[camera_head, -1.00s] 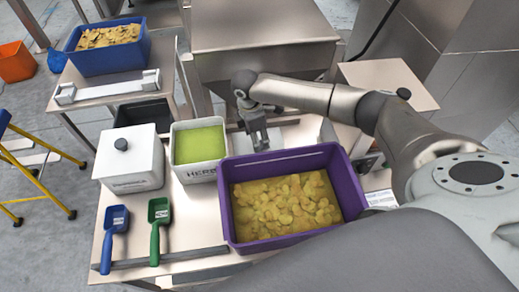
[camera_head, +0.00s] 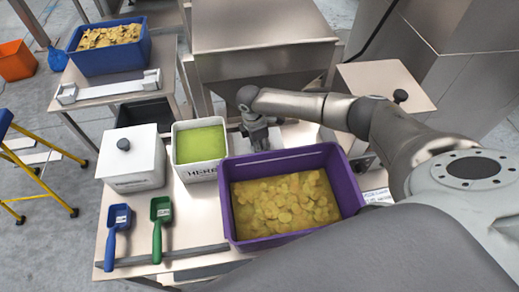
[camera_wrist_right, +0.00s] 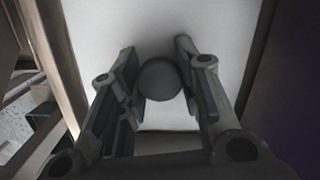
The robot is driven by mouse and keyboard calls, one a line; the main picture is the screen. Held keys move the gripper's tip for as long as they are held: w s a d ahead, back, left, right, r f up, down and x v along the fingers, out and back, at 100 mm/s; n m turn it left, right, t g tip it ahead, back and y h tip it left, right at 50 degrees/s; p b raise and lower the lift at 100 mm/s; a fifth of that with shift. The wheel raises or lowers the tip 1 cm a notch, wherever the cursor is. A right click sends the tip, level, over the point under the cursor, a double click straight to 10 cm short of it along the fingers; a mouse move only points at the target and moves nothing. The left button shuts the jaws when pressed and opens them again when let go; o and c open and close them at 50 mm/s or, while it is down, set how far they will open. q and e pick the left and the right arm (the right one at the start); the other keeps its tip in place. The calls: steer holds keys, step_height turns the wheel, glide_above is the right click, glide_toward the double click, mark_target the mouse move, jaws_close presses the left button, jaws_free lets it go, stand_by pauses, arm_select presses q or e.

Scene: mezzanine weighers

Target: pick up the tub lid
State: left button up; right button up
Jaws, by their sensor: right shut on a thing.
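The tub lid (camera_wrist_right: 215,45) is a flat white plate with a round dark knob (camera_wrist_right: 159,79). It fills the middle of the right wrist view. My right gripper (camera_wrist_right: 158,75) has its two fingers on either side of the knob and is shut on it. In the head view my right gripper (camera_head: 259,140) points down behind the purple crate, and much of the lid is hidden there. The open white tub (camera_head: 202,171) with green contents stands just left of the gripper. My left gripper is not in view.
The purple crate (camera_head: 232,205) of yellow slices stands in front of the gripper. A lidded white tub (camera_head: 135,172), a blue scoop (camera_head: 117,222) and a green scoop (camera_head: 159,225) are on the left. A steel hopper (camera_head: 262,30) rises behind.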

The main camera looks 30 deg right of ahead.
steer(key=shift+c, duration=1.4)
